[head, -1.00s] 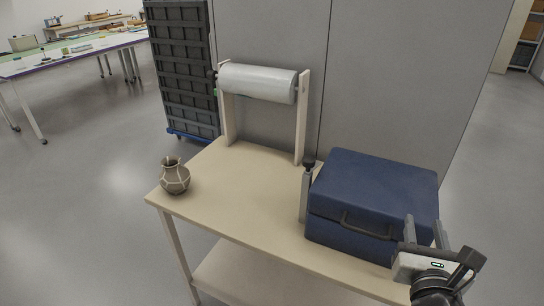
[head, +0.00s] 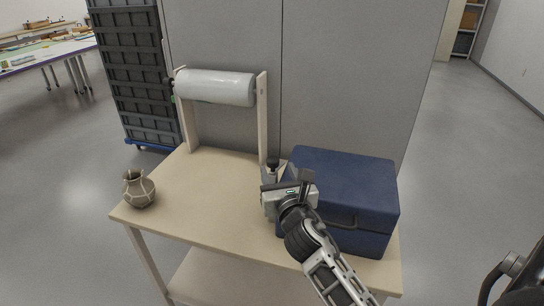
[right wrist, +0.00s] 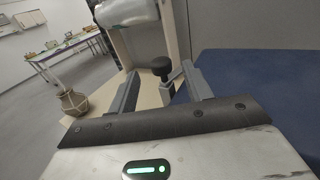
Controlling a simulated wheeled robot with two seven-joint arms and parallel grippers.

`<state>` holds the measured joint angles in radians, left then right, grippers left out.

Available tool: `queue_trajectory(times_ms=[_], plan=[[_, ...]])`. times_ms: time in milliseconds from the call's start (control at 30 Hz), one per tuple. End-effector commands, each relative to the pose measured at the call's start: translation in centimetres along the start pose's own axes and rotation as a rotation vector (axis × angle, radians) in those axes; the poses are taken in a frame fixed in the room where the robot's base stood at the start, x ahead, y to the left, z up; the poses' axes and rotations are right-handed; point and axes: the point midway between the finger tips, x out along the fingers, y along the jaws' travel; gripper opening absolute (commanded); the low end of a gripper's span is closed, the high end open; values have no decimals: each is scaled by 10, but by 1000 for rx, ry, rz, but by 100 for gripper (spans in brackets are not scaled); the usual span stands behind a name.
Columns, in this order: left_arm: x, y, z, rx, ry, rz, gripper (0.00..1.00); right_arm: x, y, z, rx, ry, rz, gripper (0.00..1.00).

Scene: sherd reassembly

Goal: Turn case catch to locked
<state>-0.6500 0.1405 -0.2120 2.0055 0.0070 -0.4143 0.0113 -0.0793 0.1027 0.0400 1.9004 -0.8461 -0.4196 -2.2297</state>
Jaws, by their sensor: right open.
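The blue case (head: 345,180) stands closed on the right part of the bench, with a dark handle on its front. A black knob (head: 272,163) on a grey upright piece stands at the case's left side; I take it for the catch, and cannot tell whether it is locked. My right gripper (head: 284,180) is open in front of the case's left end, near the knob. In the right wrist view the knob (right wrist: 162,66) shows between the two fingertips (right wrist: 160,80), apparently beyond them, with the blue case to the right. My left gripper is out of view.
A banded clay jar (head: 139,189) stands at the bench's left end. A roll of clear wrap (head: 215,87) hangs on a wooden stand at the back. The bench top (head: 205,195) between jar and case is clear. A grey partition (head: 345,80) stands behind.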

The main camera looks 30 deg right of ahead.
Motion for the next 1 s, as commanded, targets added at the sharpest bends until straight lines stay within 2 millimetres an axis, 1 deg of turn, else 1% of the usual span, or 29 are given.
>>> queue_trajectory(times_ms=[33,100,200,300,467,733,767,800,867,900,1000], plan=[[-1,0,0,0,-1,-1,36,12,0,2,1,-2,-2,50],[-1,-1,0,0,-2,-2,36,25,0,1,1,-1,-1,50],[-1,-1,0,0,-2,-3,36,41,0,1,1,-1,-1,50],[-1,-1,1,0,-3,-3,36,52,0,0,1,-1,0,50],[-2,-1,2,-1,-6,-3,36,61,0,0,0,0,-1,50],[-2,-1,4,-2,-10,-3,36,62,0,0,0,1,0,50],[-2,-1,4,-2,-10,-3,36,62,0,0,0,1,0,44],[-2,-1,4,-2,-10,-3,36,62,0,0,0,1,0,33],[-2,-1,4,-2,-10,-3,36,62,0,0,0,1,0,16],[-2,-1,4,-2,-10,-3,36,62,0,0,0,1,0,6],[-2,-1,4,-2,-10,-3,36,62,0,0,0,1,0,6]])
